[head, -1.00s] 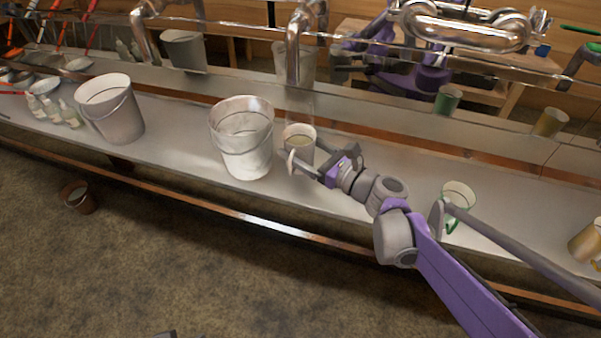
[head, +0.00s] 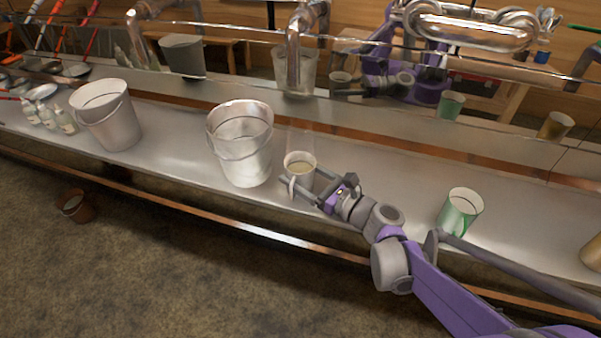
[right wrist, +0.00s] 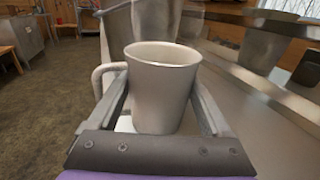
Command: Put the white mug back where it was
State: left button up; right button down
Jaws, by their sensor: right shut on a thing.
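The white mug (head: 299,178) is between the fingers of my right gripper (head: 305,191), just right of the nearer metal bucket in the head view. It is upright, and its inside looks pale yellowish. In the right wrist view the mug (right wrist: 160,92) sits between the two fingers (right wrist: 160,110), with its handle to the left. My right gripper is shut on it. Whether its base touches the counter is hidden. My left gripper is not in view.
The metal bucket (head: 240,158) stands close left of the mug. Another bucket (head: 108,122) and several small bottles (head: 50,118) stand farther left on the long counter (head: 180,160). A green-and-white mug (head: 460,213) stands to the right. A metal spout (head: 293,55) hangs behind.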

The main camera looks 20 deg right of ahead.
grip_release()
jog(key=shift+r, duration=0.25)
jog(key=p+v, duration=0.1)
jog(key=v, duration=1.1)
jog(key=shift+f+p, duration=0.15)
jog(key=shift+p, duration=0.2)
